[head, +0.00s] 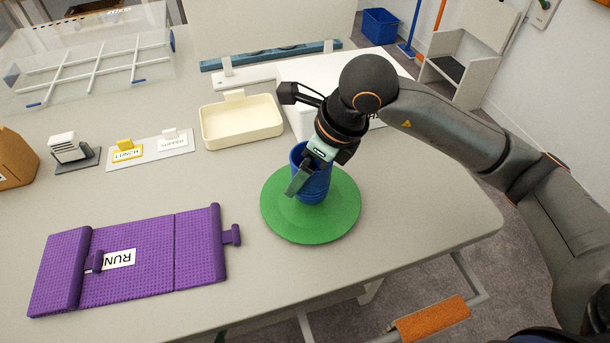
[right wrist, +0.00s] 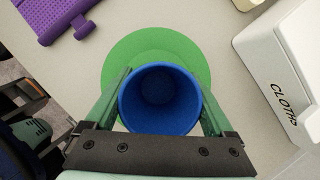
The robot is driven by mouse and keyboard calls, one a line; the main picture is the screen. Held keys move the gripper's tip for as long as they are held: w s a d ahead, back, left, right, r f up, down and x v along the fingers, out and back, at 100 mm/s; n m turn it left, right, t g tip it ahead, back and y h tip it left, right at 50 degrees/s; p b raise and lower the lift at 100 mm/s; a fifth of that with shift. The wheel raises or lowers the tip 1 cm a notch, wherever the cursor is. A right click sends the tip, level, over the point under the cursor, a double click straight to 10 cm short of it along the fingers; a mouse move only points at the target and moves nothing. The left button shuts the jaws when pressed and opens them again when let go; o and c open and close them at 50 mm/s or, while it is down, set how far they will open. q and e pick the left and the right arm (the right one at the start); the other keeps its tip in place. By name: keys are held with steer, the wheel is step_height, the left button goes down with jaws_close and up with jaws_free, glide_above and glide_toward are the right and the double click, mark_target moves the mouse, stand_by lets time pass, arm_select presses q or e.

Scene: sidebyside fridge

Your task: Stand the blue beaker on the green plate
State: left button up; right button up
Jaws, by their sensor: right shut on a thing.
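The blue beaker (head: 312,184) is upright over the middle of the round green plate (head: 342,222), which lies on the table near its front edge. My right gripper (head: 305,172) is shut on the beaker, coming down from above. In the right wrist view, the beaker (right wrist: 160,98) sits between both fingers, its open top facing the camera and its inside empty. The plate (right wrist: 150,45) shows behind it. I cannot tell whether the beaker's base touches the plate. Part of what looks like my left gripper (right wrist: 22,100) shows at the left edge; its jaws are unclear.
A purple folding mat (head: 140,262) lies left of the plate. A cream tray (head: 242,130) and a white box (head: 300,120) marked CLOTHS stand behind. Small labelled stands (head: 128,153) are at back left. Bare table surrounds the plate at its right.

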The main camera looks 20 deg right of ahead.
mark_target(331, 164)
steer(key=shift+s+f, duration=0.1)
steer(key=shift+f, duration=0.95)
steer(key=shift+f, duration=0.2)
steer(key=o, duration=1.1)
steer(key=shift+r, duration=0.55)
steer(key=v, duration=1.1)
steer(key=shift+s+r+p, duration=0.1)
steer(key=shift+r+p, duration=0.05)
steer(key=shift+p, duration=0.2)
